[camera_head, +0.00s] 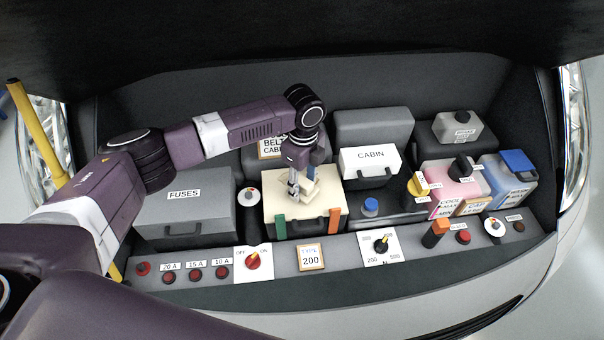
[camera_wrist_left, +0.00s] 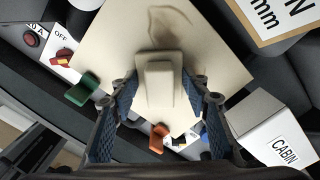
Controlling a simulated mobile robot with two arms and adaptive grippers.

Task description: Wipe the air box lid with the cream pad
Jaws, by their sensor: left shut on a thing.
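The air box lid (camera_head: 332,200) is a flat cream top on a dark box in the middle of the bay; it also fills the middle of the left wrist view (camera_wrist_left: 105,50). A brown smudge (camera_wrist_left: 172,28) marks the lid beyond the pad. My left gripper (camera_head: 297,190) points down over the lid and is shut on the cream pad (camera_head: 310,188). In the left wrist view the pad (camera_wrist_left: 160,80) sits between the fingers. I cannot tell whether its underside touches the lid. My right gripper is not in view.
A green clip (camera_head: 280,227) and an orange clip (camera_head: 335,220) stand at the lid's front edge. The fuses box (camera_head: 184,208) is left, the cabin box (camera_head: 371,161) right. A front panel with knobs (camera_head: 252,261) runs below. A yellow prop (camera_head: 38,130) stands far left.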

